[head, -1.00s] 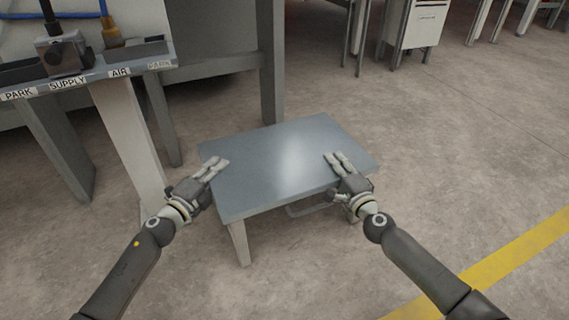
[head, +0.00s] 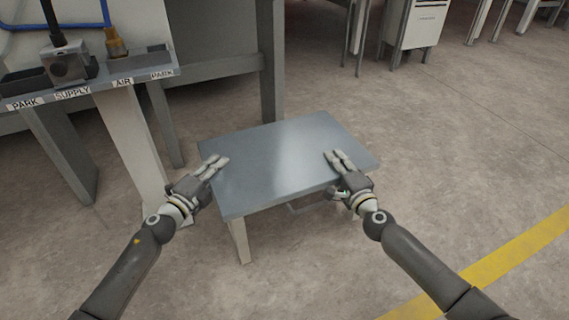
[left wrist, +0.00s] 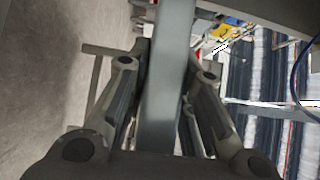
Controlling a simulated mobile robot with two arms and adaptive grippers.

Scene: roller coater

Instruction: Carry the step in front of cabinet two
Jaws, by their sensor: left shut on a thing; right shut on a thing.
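The step (head: 285,160) is a low stool with a flat grey-blue top and pale legs, upright in the middle of the head view. My left gripper (head: 214,168) is shut on the step's left edge. In the left wrist view the edge of the step (left wrist: 166,85) runs between the fingers of my left gripper (left wrist: 165,75). My right gripper (head: 342,162) is shut on the step's front right edge. The fingers' undersides are hidden below the top. I cannot tell whether the legs touch the floor. I see no label naming cabinet two.
A grey rack (head: 130,78) marked PARK, SUPPLY and AIR stands close on the left, with its pale leg (head: 135,145) near my left gripper. A grey post (head: 270,60) rises behind the step. A pale cabinet (head: 412,25) stands at the back. Floor on the right is clear, with a yellow line (head: 510,250).

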